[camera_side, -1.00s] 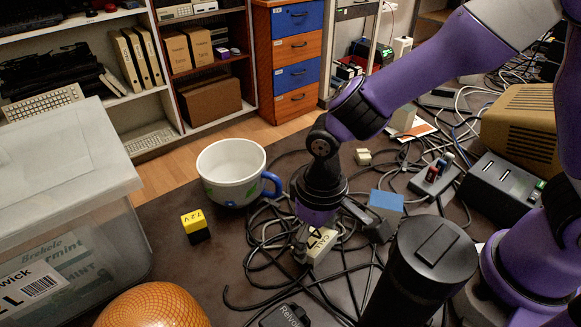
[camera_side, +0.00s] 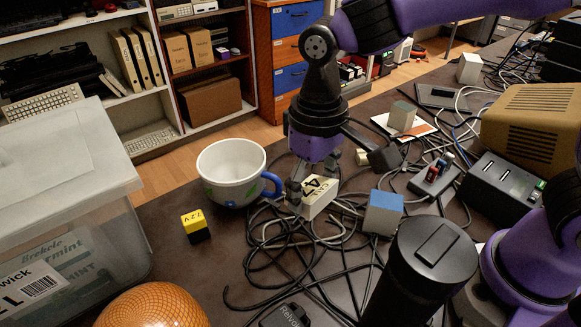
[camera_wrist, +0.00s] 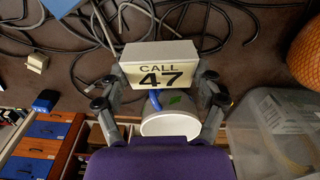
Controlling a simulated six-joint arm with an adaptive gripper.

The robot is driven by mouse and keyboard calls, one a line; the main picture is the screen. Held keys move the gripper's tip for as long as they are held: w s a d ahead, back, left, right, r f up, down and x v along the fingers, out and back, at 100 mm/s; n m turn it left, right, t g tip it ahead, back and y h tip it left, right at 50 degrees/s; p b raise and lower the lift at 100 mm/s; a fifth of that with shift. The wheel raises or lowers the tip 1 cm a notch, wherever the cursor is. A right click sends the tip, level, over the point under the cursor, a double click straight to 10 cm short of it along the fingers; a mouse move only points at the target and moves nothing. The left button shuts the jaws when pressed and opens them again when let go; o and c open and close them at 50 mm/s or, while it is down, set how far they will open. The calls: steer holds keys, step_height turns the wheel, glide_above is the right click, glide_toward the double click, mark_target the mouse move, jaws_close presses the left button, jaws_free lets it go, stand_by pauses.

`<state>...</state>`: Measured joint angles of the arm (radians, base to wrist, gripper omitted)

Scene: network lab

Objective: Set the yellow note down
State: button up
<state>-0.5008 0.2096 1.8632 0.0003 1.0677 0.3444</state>
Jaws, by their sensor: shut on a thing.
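The yellow note is a pale yellow block marked "CALL 47" (camera_side: 320,194). It is between the fingers of my gripper (camera_side: 306,192), which is shut on it. In the side view it appears raised above the dark table and its cables, right of the mug's blue handle. In the wrist view the note (camera_wrist: 160,66) is gripped at both ends by the fingers (camera_wrist: 160,85), with its lettered face toward the camera. Part of the note is hidden by a finger in the side view.
A white mug (camera_side: 231,166) stands just left of my gripper. A yellow-black block (camera_side: 196,226) stands further left on bare table. Tangled black cables (camera_side: 290,250) cover the table below. A blue-topped block (camera_side: 384,212) and black cylinder (camera_side: 420,262) stand to the right.

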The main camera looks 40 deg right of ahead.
steer(key=w+d+r+m, duration=0.15)
steer(key=w+d, duration=0.25)
steer(key=w, duration=0.4)
steer(key=w+d+f, duration=0.2)
steer(key=d, duration=0.1)
steer(key=w+d+f, duration=0.2)
steer(key=d, duration=0.1)
steer(key=w+d+f, duration=0.2)
steer(key=d+f, duration=0.1)
steer(key=shift+d, duration=0.15)
steer(key=shift+d+f, duration=0.15)
steer(key=shift+f, duration=1.95)
steer(key=o, duration=1.1)
steer(key=shift+f, duration=0.15)
